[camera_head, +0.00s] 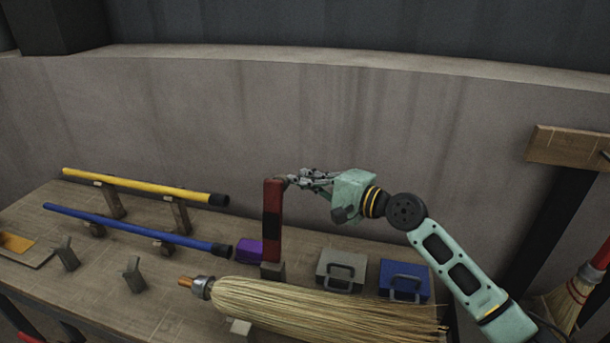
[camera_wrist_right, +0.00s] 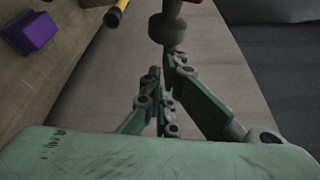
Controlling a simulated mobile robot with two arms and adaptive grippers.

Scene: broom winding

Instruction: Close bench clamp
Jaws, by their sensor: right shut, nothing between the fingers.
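The bench clamp, a red upright lever (camera_head: 272,222) with a dark band, stands on a small block at the back of the bench. Its dark rounded knob, near the lever's top, shows in the wrist view (camera_wrist_right: 168,28). My right gripper (camera_head: 294,180) comes in from the right at the height of the lever's top. Its fingers (camera_wrist_right: 168,72) are shut and empty, with their tips just beside the knob. I cannot tell whether they touch it. My left gripper is not in view.
A straw broom head (camera_head: 315,310) lies in front of the clamp. A purple block (camera_head: 249,250) sits left of it; grey (camera_head: 341,268) and blue (camera_head: 404,282) handled blocks sit right. Yellow (camera_head: 140,186) and blue (camera_head: 135,228) poles rest on supports at left. A wall stands behind.

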